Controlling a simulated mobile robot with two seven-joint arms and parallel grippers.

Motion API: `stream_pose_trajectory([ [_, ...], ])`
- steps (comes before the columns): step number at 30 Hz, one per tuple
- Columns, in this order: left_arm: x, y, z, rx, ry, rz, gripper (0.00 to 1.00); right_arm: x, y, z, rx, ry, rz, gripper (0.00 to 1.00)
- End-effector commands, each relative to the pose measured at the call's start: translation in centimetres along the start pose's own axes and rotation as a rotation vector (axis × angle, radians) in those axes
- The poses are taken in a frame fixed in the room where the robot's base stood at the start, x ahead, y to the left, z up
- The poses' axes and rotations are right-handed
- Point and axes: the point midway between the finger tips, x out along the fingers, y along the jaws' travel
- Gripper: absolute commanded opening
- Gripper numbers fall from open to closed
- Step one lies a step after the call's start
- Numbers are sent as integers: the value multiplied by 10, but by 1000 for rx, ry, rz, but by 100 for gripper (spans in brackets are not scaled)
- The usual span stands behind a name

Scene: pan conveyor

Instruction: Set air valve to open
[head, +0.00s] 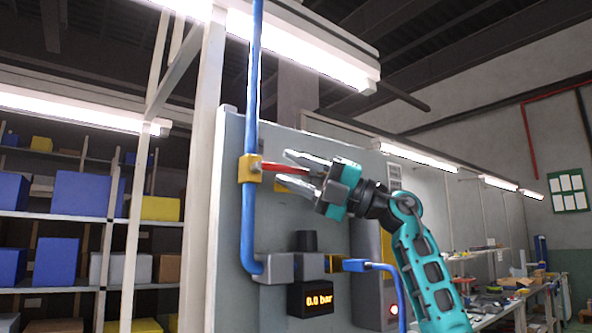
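The air valve has a yellow body (250,169) on a vertical blue pipe (254,95). Its red handle (277,167) points right, roughly level and across the pipe. My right gripper (281,172) is at the handle from the right, with its fingers spread apart. One finger is above the handle and one below it, with gaps between fingers and handle in this view. Whether the handle lies fully between them in depth I cannot tell. The pressure display (318,300) below reads 0.0 bar. My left gripper is out of view.
A grey panel (227,190) stands behind the pipe. Below the valve are grey fittings (275,267) and a blue hose (372,265). Shelves with blue and yellow bins (88,193) are at left. A cluttered workbench (500,297) is at right.

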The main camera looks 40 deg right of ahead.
Motion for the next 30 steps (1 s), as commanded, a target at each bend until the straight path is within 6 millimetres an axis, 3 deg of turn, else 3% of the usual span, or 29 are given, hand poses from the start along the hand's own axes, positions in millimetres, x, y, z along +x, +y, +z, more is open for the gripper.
stream_pose_trajectory([
  [2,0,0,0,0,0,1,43,0,0,0,0,0,0,37],
  [14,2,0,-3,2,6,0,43,0,0,0,0,0,0,0],
  [30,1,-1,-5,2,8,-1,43,0,0,2,-3,3,-3,0],
])
